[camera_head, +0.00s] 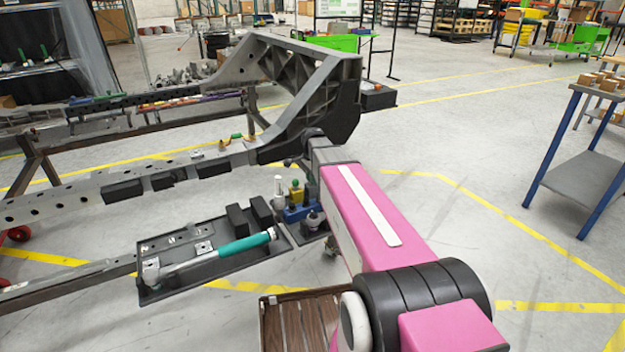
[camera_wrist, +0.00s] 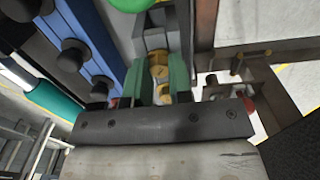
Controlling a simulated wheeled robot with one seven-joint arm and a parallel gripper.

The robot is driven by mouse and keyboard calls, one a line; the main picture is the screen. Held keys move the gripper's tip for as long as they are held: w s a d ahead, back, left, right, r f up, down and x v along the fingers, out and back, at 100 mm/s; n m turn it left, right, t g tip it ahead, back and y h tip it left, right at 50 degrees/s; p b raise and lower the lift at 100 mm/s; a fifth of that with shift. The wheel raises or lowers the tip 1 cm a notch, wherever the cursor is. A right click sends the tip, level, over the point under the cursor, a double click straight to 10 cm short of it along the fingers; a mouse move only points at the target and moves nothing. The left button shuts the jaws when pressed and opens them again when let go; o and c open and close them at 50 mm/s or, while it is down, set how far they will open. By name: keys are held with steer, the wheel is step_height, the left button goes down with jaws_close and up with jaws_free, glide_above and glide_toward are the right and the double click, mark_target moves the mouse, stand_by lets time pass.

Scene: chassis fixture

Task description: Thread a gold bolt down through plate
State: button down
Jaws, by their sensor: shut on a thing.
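In the wrist view my gripper (camera_wrist: 161,84) has green-padded fingers closed around a gold bolt (camera_wrist: 160,71). The fingers and the dark gripper body cover part of the bolt. A grey bracket-like part (camera_wrist: 151,38) lies just beyond the fingertips; I cannot tell if it is the plate, or whether the bolt touches it or a hole. In the head view my pink arm reaches to the dark chassis frame (camera_head: 290,75), and the fingers and bolt cannot be made out there.
A black tray (camera_head: 175,286) with a teal-handled tool (camera_head: 240,245) and black blocks lies left of my arm. A blue holder (camera_head: 297,212) stands beside the arm. A chassis rail (camera_head: 70,203) runs left. A blue-legged cart (camera_head: 575,180) stands right, with clear floor between.

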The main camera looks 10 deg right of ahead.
steer(key=shift+r, duration=2.65)
